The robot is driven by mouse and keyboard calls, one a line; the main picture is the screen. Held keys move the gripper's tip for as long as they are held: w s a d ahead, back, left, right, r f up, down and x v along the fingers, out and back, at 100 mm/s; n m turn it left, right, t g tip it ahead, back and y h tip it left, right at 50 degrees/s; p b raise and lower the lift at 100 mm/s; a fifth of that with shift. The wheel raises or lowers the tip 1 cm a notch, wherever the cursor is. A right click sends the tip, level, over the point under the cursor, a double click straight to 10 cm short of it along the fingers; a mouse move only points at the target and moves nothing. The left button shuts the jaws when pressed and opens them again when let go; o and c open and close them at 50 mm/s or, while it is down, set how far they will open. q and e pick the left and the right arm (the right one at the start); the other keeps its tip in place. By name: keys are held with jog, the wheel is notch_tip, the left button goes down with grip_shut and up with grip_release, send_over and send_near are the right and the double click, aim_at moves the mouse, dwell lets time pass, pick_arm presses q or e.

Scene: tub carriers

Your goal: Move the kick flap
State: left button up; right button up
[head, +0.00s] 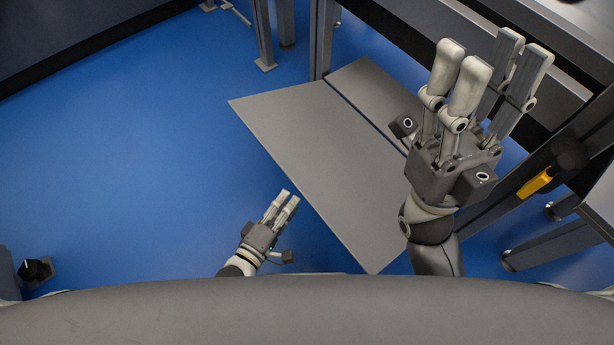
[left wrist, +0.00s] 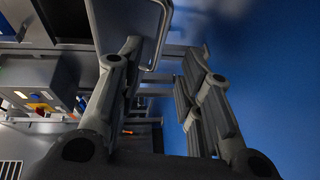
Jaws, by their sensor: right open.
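The kick flap appears to be the flat grey panel (head: 318,165) low over the blue floor in the head view. A dark seam separates it from a second grey panel (head: 375,95) behind it. My left gripper (head: 284,199) is beside the flap's near left edge in the head view; I cannot tell whether it touches. In the left wrist view its fingers (left wrist: 163,62) stand apart with nothing between them. My right gripper (head: 498,60) is open and empty, raised high and hiding part of the panels' right side.
A grey upright post (head: 321,40) stands at the panel's far corner. A bench front (head: 490,35) runs along the upper right. A yellow handle (head: 535,183) sits on a dark frame at right.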

aim_at(305, 179)
pick_arm(q)
jog(key=b+x, duration=0.3)
jog(key=x, duration=0.6)
jog(key=shift+w+d, duration=0.2)
jog(key=shift+w, duration=0.15)
grip_shut()
